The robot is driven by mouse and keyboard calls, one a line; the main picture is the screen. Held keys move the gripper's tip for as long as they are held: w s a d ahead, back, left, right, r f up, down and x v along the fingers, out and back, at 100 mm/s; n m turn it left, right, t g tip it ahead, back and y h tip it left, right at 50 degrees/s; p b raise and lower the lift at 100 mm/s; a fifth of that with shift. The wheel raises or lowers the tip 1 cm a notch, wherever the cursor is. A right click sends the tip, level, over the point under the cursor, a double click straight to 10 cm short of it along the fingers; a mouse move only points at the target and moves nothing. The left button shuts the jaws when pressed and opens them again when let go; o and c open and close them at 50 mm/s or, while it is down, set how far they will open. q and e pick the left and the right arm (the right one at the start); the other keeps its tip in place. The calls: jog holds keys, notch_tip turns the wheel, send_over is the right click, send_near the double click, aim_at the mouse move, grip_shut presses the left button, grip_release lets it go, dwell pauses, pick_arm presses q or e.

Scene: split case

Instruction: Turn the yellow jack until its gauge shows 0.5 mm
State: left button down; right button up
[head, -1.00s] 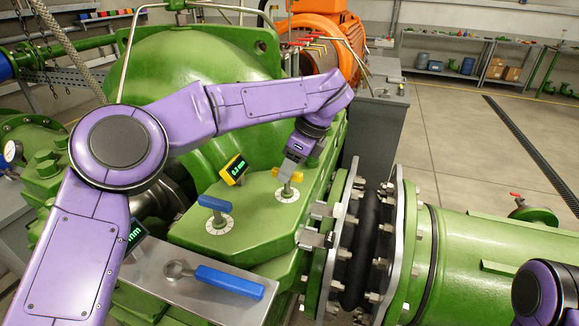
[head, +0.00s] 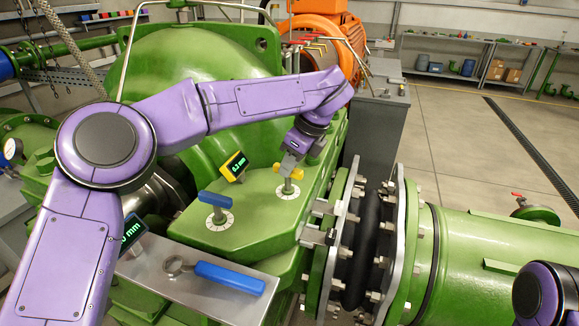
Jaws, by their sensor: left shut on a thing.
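The yellow jack (head: 288,187) stands on a round white dial on the green casing flange. My left gripper (head: 290,170) comes down from above and is shut on the yellow jack's handle. The yellow-framed gauge (head: 235,166) stands just left of it; its green digits are small and seem to read 0.2 mm, though I cannot be sure. My right arm shows only as a purple link at the lower right edge; its gripper is out of view.
A blue jack (head: 217,206) with its own dial stands nearer on the flange. A second gauge (head: 130,232) is partly hidden by my left arm. A blue-handled wrench (head: 228,278) lies on a metal plate in front. A green pipe (head: 490,255) runs off to the right.

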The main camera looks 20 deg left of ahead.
pick_arm(q)
jog(key=m+b, duration=0.1)
jog(key=m+t+b, duration=0.1)
jog(key=m, duration=0.1)
jog(key=shift+f+m+h+b, duration=0.2)
jog(key=shift+m+h+b, duration=0.1)
jog(key=shift+s+a+m+t+b, duration=0.1)
jog(key=shift+m+t+b, duration=0.4)
jog(key=shift+m, duration=0.4)
jog(key=m+h, duration=0.1)
jog(key=m, duration=0.1)
jog(key=shift+r+m+t+b, duration=0.15)
jog(key=shift+m+t+b, duration=0.15)
jog(key=shift+m+b, duration=0.1)
jog(key=shift+s+a+m+t+h, duration=0.15)
jog(key=shift+m+h, duration=0.25)
jog(key=shift+m, duration=0.7)
jog(key=shift+w+d+m+t+h, duration=0.1)
jog(key=shift+m+t+h, duration=0.25)
jog(key=shift+m, duration=0.75)
jog(key=c, duration=1)
grip_release()
jog(key=shift+c, duration=0.2)
jog(key=shift+r, duration=0.1)
